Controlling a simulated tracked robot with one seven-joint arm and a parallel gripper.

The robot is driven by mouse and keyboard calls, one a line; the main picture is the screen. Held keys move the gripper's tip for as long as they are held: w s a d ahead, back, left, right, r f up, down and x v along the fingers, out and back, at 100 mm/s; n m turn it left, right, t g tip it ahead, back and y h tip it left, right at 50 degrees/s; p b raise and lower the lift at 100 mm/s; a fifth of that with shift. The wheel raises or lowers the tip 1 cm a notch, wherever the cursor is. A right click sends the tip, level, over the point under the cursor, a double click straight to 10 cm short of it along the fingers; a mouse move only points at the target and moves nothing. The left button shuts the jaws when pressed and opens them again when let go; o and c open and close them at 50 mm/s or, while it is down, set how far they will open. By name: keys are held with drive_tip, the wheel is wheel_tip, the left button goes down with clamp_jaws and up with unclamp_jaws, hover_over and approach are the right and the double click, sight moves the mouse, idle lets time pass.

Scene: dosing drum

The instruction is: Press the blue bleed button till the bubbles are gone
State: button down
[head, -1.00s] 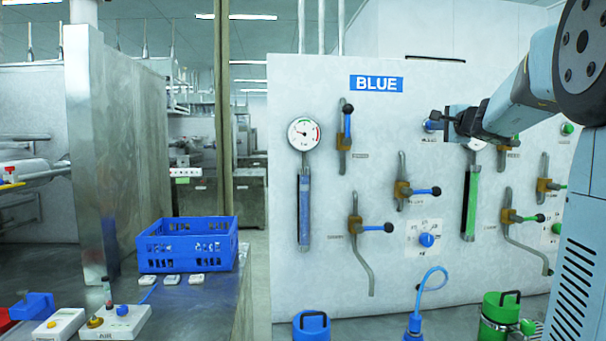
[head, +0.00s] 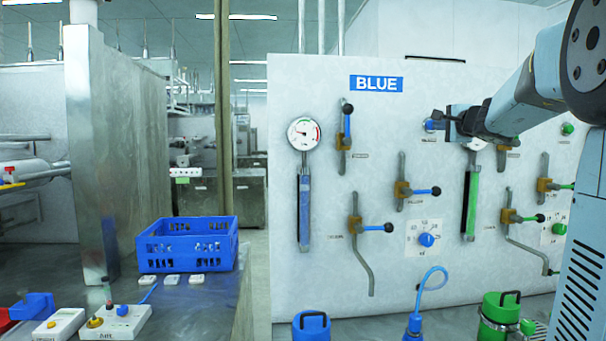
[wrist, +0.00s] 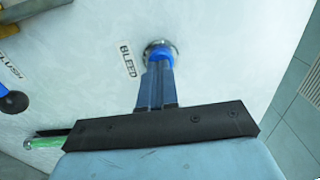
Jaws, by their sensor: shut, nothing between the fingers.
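The blue bleed button (wrist: 158,56) sits in a round metal collar on the white panel, beside a label reading BLEED (wrist: 127,59) in the wrist view. My gripper (wrist: 157,66) is shut and empty, its fingertips at the button and seeming to touch it. In the head view my gripper (head: 444,123) reaches the panel from the right, and the button (head: 431,125) shows just left of its tips. The blue sight tube (head: 304,205) hangs under a round gauge (head: 304,134); bubbles in it are too small to tell.
Blue-handled valves (head: 410,191) and a blue dial (head: 427,240) stick out of the panel near my arm. A green sight tube (head: 471,203) hangs farther right. A blue crate (head: 187,245) stands on the metal bench at left.

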drive_tip(key=shift+w, duration=0.7)
drive_tip(key=shift+s, duration=0.9)
drive_tip(key=s, duration=0.8)
drive_tip(key=shift+d, duration=0.15)
idle(0.4)
